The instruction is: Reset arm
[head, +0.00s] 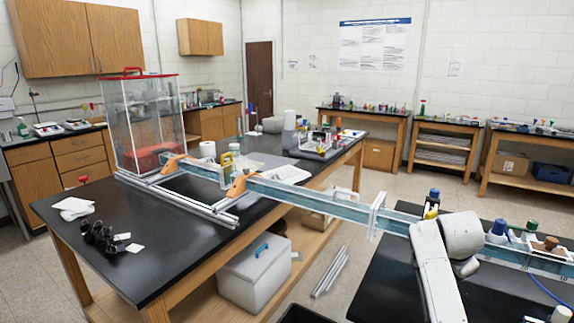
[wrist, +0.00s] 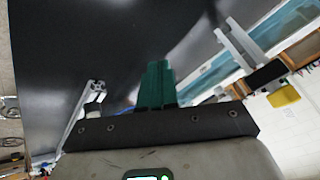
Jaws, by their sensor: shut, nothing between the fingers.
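My gripper (wrist: 155,68) shows in the wrist view as dark green fingers pressed together, with nothing between them. Its fingertips point at a plain dark surface and touch nothing that I can see. In the head view my white arm (head: 440,262) reaches in from the lower right, in front of the long clear trough. My gripper cannot be made out in the head view. The aluminium extrusion frame (head: 215,213) lies on the black bench under the trough's left part.
The long trough (head: 325,204) spans the gap between the left black bench (head: 130,262) and the right one. A clear tank (head: 142,120) with a red rim stands on the left bench. In the wrist view a metal bar (wrist: 78,118) and a clamp (wrist: 262,72) flank the fingers.

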